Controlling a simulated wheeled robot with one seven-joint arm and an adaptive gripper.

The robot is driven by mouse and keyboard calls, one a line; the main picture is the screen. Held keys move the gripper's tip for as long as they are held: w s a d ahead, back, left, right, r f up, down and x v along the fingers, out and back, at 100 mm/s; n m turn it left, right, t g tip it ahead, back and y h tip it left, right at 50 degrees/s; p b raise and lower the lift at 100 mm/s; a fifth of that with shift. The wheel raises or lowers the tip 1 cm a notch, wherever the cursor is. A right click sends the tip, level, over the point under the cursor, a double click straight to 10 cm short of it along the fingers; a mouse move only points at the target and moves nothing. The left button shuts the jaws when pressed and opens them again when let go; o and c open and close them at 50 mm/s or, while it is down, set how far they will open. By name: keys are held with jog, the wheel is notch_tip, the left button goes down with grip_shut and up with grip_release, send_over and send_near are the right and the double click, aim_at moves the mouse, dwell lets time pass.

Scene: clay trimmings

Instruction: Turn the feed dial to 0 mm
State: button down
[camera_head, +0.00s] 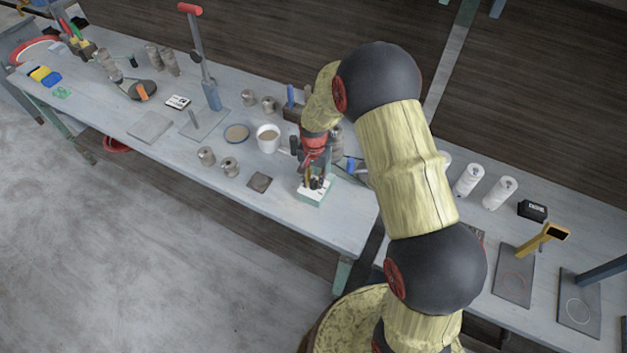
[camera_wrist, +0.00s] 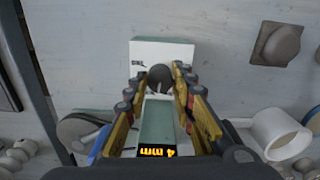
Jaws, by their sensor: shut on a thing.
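The feed dial unit is a small box with a white face and green sides (camera_head: 312,197) near the front edge of the bench, beneath my gripper. In the wrist view its white face (camera_wrist: 172,53) shows at the top, with small dark lettering on it. A dark round knob (camera_wrist: 160,76) sits between my fingertips. My gripper (camera_wrist: 160,80) is shut on this knob, a finger on each side. A display with orange characters (camera_wrist: 158,152) on the green body seems to read 4 mm. The pointer or scale of the dial is hidden by the fingers.
A white cup (camera_head: 268,138) stands to the left of the unit. A dark square piece (camera_head: 260,182) lies nearby on the bench (camera_head: 330,228). Several grey cylinders stand left of the cup. White rolls (camera_head: 468,180) stand right of my arm.

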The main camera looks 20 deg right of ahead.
jog(key=n, duration=0.6)
jog(key=shift+n, duration=0.3)
jog(key=n, duration=0.6)
jog(key=shift+d, duration=0.1)
jog(key=n, duration=0.5)
jog(key=shift+w+n+b, duration=0.1)
jog(key=shift+n+b, duration=0.2)
jog(key=n, duration=0.5)
jog(key=shift+r, duration=0.1)
jog(key=shift+n, duration=0.3)
jog(key=c, duration=1.8)
grip_release()
jog(key=shift+o, duration=0.2)
